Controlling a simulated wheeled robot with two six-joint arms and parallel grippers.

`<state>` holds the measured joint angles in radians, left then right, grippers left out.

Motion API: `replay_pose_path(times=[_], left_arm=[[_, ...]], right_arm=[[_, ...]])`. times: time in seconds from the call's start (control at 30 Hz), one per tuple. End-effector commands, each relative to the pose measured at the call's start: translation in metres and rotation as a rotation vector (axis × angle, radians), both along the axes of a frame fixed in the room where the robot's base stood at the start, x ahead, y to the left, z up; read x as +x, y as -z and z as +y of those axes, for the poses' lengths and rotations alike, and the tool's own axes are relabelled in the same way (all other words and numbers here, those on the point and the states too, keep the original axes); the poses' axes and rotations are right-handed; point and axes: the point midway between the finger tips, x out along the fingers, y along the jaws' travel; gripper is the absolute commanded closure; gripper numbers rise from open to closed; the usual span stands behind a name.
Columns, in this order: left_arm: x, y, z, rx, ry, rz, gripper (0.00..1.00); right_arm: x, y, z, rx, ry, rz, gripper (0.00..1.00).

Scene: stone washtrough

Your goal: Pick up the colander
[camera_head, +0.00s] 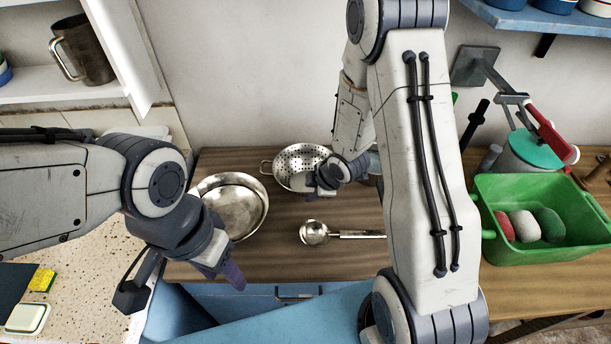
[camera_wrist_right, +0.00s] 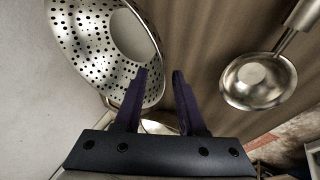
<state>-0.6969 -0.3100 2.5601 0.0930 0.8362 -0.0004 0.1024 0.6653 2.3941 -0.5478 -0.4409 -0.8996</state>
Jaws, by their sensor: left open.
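The metal colander (camera_head: 296,157) with round holes stands at the back of the wooden counter; a loop handle shows on its left. My right gripper (camera_head: 318,188) is at the colander's near right side, its fingers mostly hidden in the head view. In the right wrist view, the colander (camera_wrist_right: 92,42) fills the upper left. The right gripper's purple fingers (camera_wrist_right: 160,76) are apart, and the left one overlaps the colander's rim in the picture. Whether they touch it I cannot tell. My left gripper (camera_head: 185,285) is open and empty, low at the left near the counter's front edge.
A metal bowl (camera_head: 232,208) stands left of the colander. A ladle (camera_head: 315,233) lies in front; it also shows in the right wrist view (camera_wrist_right: 258,80). A green tub (camera_head: 535,245) with several rounded things stands at right. A wall is close behind the colander.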

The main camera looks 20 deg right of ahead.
Motion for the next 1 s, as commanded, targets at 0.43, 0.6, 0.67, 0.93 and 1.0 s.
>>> replay_pose_path(times=[0.43, 0.6, 0.67, 0.93, 1.0], left_arm=[[0.000, -0.008, 0.000, 0.000, 0.000, 0.000, 0.50], [0.000, -0.008, 0.000, 0.000, 0.000, 0.000, 0.50], [0.000, -0.008, 0.000, 0.000, 0.000, 0.000, 0.50], [0.000, -0.008, 0.000, 0.000, 0.000, 0.000, 0.50], [0.000, -0.008, 0.000, 0.000, 0.000, 0.000, 0.50]], right_arm=[[0.020, 0.042, 0.005, -0.001, 0.000, 0.002, 0.60], [0.021, 0.042, 0.005, -0.001, 0.000, 0.000, 0.60], [0.021, 0.042, 0.005, -0.001, 0.000, 0.001, 0.60], [0.021, 0.042, 0.005, -0.001, 0.000, 0.001, 1.00], [0.021, 0.042, 0.005, -0.001, 0.000, 0.001, 1.00]])
